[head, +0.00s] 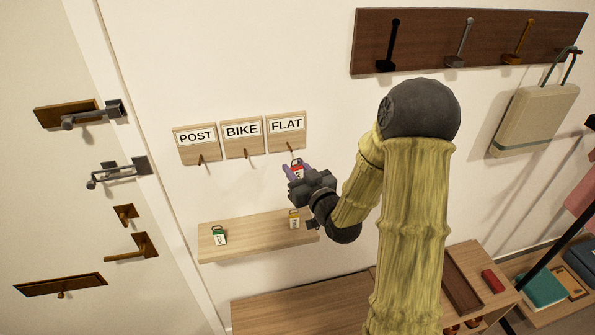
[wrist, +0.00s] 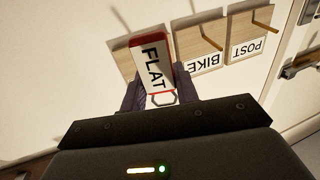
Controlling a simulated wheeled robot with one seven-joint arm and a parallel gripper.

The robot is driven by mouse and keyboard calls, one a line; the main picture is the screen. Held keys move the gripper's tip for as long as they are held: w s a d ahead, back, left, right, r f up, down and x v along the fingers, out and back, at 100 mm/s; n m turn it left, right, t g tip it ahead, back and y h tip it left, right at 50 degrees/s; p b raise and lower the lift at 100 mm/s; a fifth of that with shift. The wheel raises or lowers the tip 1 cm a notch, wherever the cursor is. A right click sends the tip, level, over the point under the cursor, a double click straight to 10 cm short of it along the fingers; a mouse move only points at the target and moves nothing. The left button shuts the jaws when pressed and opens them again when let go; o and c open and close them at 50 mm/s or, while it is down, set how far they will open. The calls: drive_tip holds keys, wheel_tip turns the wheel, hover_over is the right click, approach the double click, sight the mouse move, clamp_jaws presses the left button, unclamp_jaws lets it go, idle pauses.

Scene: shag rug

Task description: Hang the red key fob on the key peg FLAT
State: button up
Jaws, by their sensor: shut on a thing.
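The red key fob (head: 297,171) has a white label reading FLAT and a ring at its upper end. My gripper (head: 302,178) is shut on it, in front of the wall just below the key peg FLAT (head: 290,148). In the wrist view the fob (wrist: 153,67) stands between the fingers (wrist: 158,95), label toward the camera, with its ring (wrist: 163,98) near the gripper body. There the fob covers part of the FLAT board (wrist: 122,58).
The BIKE board (head: 242,138) and POST board (head: 196,145) hang to the left, their pegs empty. A wooden shelf (head: 255,238) below bears a green fob (head: 219,236) and a yellow fob (head: 294,219). A coat rack (head: 430,35) with a bag (head: 535,120) is at right.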

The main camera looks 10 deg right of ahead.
sight(284, 148)
drive_tip(key=shift+w+f+p, duration=0.15)
drive_tip(key=shift+w+p, duration=0.6)
drive_tip(key=shift+w, duration=1.1)
drive_tip(key=shift+w+f+p, duration=0.1)
drive_tip(key=shift+w+p, duration=0.6)
drive_tip(key=shift+w, duration=1.15)
drive_tip(key=shift+w+f+b, duration=0.3)
drive_tip(key=shift+f+b, duration=0.05)
drive_tip(key=shift+b, duration=0.65)
drive_tip(key=o, duration=1.1)
drive_tip(key=shift+s+a, duration=0.1)
